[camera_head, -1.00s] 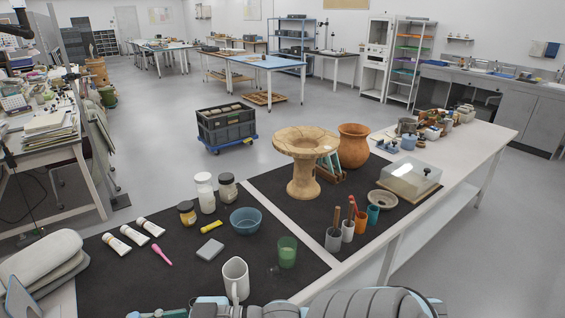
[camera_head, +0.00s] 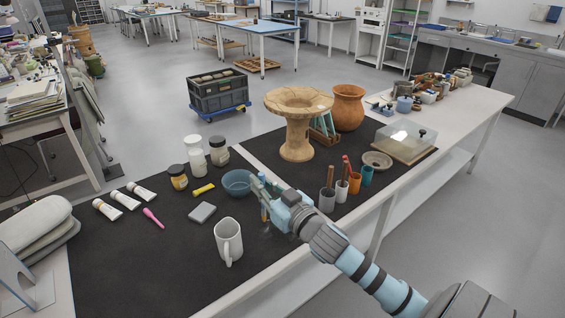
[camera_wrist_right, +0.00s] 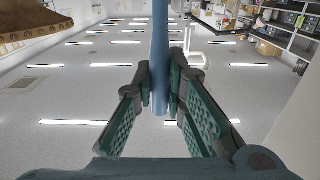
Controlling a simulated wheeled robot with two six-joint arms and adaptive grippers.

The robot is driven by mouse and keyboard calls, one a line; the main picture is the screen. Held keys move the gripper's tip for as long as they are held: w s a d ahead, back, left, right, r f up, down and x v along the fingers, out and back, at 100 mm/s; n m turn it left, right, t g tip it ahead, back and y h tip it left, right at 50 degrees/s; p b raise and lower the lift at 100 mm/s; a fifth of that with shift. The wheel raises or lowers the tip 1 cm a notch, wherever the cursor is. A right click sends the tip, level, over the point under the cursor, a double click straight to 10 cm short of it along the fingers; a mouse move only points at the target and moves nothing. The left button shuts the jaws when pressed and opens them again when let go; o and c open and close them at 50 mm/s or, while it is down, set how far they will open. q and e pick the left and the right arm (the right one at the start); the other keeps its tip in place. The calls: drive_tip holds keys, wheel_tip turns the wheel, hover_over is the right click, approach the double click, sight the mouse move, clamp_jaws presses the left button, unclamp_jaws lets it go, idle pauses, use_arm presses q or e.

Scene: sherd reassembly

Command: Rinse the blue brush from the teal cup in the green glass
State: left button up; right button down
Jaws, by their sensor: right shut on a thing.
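My right gripper (camera_head: 260,188) is shut on a blue brush (camera_wrist_right: 159,60), whose smooth blue handle stands between the fingers in the right wrist view. In the head view the gripper is above the dark mat, just right of the blue bowl. The green glass is hidden, or nearly so, behind the gripper and wrist. I cannot tell whether the brush tip is inside it. The teal cup (camera_head: 367,176) stands at the right end of the row of cups, with no brush seen standing in it. My left gripper is not in view.
A white mug (camera_head: 228,241) stands in front of the gripper, and a blue bowl (camera_head: 237,183) is close on its left. Grey, white and orange cups (camera_head: 355,183) with tools stand to the right. A clay pedestal (camera_head: 297,135) stands behind. The mat's front left is clear.

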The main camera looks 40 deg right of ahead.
drive_tip(key=w+d+r+m+g+h+b, duration=0.15)
drive_tip(key=w+d+m+h, duration=0.3)
drive_tip(key=d, duration=0.45)
wheel_tip(320, 180, down, 12)
drive_tip(key=b, duration=1)
drive_tip(key=shift+w+r+n+h, duration=0.2)
drive_tip(key=shift+r+n+h, duration=0.05)
drive_tip(key=shift+n+h, duration=0.2)
drive_tip(key=shift+d+t, duration=0.15)
drive_tip(key=shift+t, duration=0.1)
